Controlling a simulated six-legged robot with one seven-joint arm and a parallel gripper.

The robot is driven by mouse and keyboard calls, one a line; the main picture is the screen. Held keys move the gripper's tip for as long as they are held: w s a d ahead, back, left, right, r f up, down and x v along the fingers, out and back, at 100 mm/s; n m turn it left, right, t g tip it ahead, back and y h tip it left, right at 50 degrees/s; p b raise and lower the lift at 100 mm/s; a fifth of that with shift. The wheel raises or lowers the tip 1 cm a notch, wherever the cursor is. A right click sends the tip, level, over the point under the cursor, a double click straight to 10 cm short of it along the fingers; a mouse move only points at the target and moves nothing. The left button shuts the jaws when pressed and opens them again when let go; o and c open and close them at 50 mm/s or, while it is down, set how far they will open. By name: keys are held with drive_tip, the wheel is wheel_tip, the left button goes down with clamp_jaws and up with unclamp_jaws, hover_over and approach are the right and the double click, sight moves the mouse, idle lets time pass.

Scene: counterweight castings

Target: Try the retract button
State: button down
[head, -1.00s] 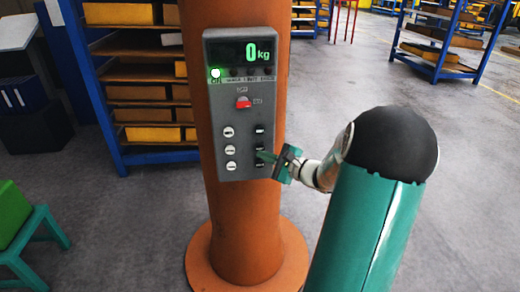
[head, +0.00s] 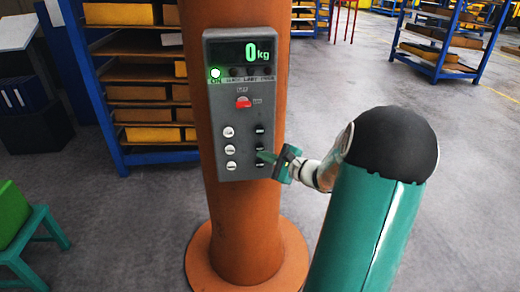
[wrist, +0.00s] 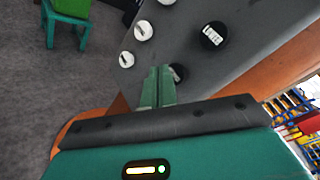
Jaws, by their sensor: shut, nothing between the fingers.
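A grey control panel (head: 239,190) is fixed to an orange column. It has white buttons (head: 229,149) on the left and black buttons (head: 260,130) on the right. Their labels are too small to read in the head view, so I cannot tell which is retract. My gripper (head: 262,156) is shut and empty, its tips at the lower black buttons. In the wrist view the shut fingers (wrist: 159,74) partly hide a black button (wrist: 178,73). I cannot tell whether they touch it. Another black button (wrist: 213,35) with white lettering is clear of them.
A red switch (head: 243,102) sits mid-panel. A blue rack (head: 87,90) stands behind left, and a green stool (head: 38,225) at front left.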

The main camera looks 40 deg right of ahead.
drive_tip(key=shift+w+d, duration=0.1)
idle(0.6)
drive_tip(key=shift+w+d, duration=0.15)
drive_tip(key=shift+w, duration=0.1)
drive_tip(key=shift+w+d, duration=0.3)
drive_tip(key=shift+w, duration=0.05)
idle(0.7)
drive_tip(key=shift+s+a, duration=0.1)
idle(3.5)
drive_tip(key=shift+s+a, duration=0.45)
drive_tip(key=shift+s, duration=0.25)
drive_tip(key=shift+s+a, duration=0.7)
drive_tip(key=shift+s, duration=0.3)
drive_tip(key=shift+s+a, duration=0.7)
drive_tip(key=shift+s, duration=0.3)
